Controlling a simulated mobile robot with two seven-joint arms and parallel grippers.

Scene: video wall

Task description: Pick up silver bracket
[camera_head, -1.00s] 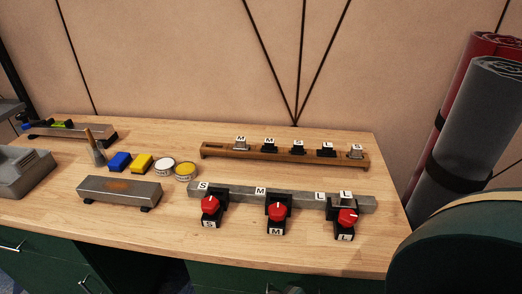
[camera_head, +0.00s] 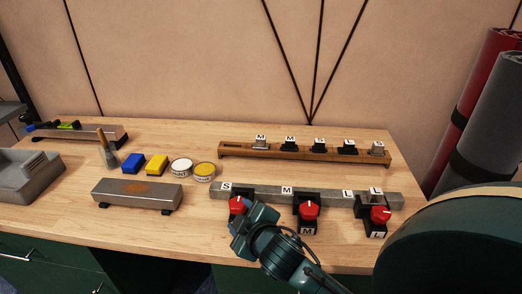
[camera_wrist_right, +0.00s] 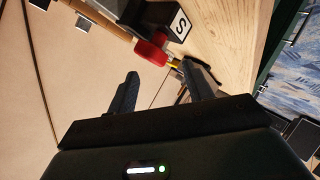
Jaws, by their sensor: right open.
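A red knob (camera_wrist_right: 152,50) and a black block marked S (camera_wrist_right: 179,27) show beyond the fingertips. My left gripper is out of view.
The grey bar carries more red-knobbed black clamps (camera_head: 308,210). Blue (camera_head: 133,163) and yellow (camera_head: 157,164) blocks, round tins (camera_head: 204,172), a brush (camera_head: 108,150) and a metal block (camera_head: 137,194) lie left. Rolled mats (camera_head: 490,125) stand right.

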